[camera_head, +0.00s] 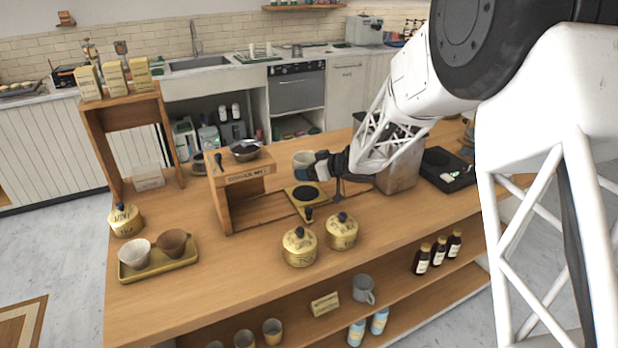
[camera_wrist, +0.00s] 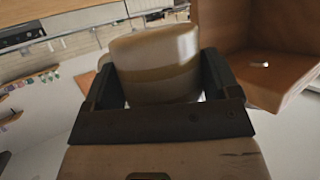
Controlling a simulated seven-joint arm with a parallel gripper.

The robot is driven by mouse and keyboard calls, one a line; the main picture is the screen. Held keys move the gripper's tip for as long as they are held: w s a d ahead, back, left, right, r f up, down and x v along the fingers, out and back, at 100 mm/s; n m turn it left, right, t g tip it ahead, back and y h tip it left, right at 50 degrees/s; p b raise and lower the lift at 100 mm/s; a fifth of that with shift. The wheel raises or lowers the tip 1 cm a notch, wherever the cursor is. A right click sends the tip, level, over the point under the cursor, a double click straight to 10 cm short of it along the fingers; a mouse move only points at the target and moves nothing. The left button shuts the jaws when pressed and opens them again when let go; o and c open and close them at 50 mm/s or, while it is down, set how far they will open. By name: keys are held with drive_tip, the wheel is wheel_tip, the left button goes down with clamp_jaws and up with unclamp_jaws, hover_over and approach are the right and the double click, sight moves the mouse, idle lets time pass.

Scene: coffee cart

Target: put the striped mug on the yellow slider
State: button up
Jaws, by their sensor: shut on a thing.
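The striped mug (camera_head: 303,160), pale on top with a dark blue band, is in my gripper (camera_head: 318,168) in the head view. It appears just beyond the yellow slider in the picture; its exact height above the counter is hard to tell. In the wrist view the mug (camera_wrist: 155,50) fills the space between the two dark fingers of my gripper (camera_wrist: 158,78). The yellow slider (camera_head: 318,190) is a flat plate with a black round pad and a dark knob at its near end. It lies on the wooden counter, and nothing rests on the pad.
A wooden coffee stand (camera_head: 225,195) with a dark bowl is left of the slider. Two yellow lidded pots (camera_head: 300,247) stand in front. A metal container (camera_head: 400,172) and a black scale (camera_head: 447,170) are to the right. A yellow tray (camera_head: 160,268) holds two cups at left.

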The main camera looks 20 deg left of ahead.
drive_tip(key=shift+f, duration=1.65)
drive_tip(key=shift+f, duration=0.6)
drive_tip(key=o, duration=0.9)
drive_tip(key=shift+r, duration=0.15)
drive_tip(key=shift+r, duration=0.55)
drive_tip(key=v, duration=1.2)
